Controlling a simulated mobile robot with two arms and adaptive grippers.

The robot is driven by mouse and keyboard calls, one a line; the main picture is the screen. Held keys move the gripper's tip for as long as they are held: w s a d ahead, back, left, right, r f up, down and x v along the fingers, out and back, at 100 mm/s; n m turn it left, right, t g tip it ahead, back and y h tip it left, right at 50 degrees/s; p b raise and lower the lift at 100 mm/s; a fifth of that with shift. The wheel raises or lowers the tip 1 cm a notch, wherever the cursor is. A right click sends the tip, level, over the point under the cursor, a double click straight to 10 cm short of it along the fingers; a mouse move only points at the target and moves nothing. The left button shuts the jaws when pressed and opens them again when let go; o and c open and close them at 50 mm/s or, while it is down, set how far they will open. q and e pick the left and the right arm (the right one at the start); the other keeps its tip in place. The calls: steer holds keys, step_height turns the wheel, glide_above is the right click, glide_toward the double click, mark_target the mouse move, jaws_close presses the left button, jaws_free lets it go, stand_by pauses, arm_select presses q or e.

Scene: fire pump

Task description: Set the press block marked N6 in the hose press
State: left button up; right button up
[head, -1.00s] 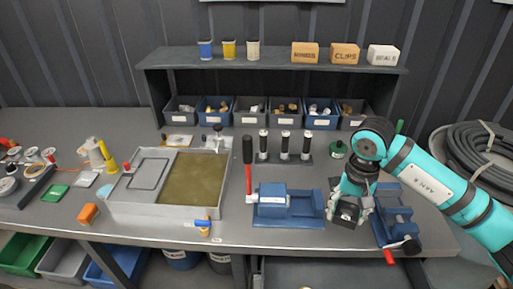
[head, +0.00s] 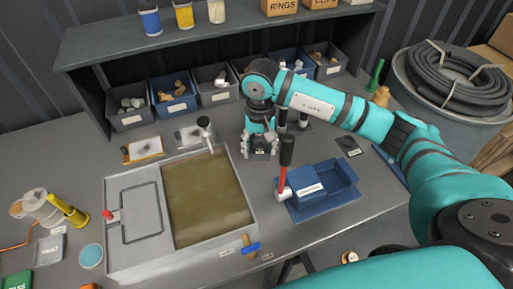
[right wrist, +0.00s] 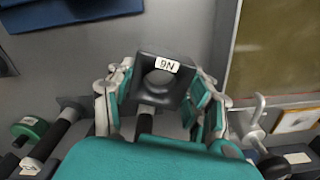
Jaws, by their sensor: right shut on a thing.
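My right gripper (right wrist: 160,92) is shut on the press block (right wrist: 163,68), a dark square block with a round hole and a white label that reads N6 upside down in the right wrist view. In the head view the gripper (head: 260,150) is over the bench, between the tank and the rack of posts, and the block is hardly distinguishable. The blue hose press (head: 335,180), with a red lever and black grip, stands to the right and nearer. Its blue edge shows at the top left of the right wrist view (right wrist: 85,10). My left gripper is not in view.
A grey tank (head: 150,262) with brown liquid stands to the left. Dark posts (head: 303,118) stand behind the press, partly hidden by my arm. Bins (head: 173,93) line the shelf at the back. A small tool with a blue handle (head: 250,248) lies at the front edge.

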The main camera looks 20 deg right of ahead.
mark_target(259, 163)
steer(key=shift+f, duration=0.75)
step_height(259, 163, down, 4)
steer(key=shift+w+a+r+p, duration=0.1)
steer(key=shift+w+r+p, duration=0.1)
steer(key=shift+p, duration=0.4)
steer(key=shift+f+b, duration=0.25)
steer(key=shift+b, duration=0.05)
steer(key=o, duration=1.1)
steer(key=shift+o, duration=1.4)
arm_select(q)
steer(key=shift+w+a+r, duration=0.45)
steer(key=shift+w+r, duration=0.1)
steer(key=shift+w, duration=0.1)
arm_select(e)
steer(key=shift+o, duration=0.3)
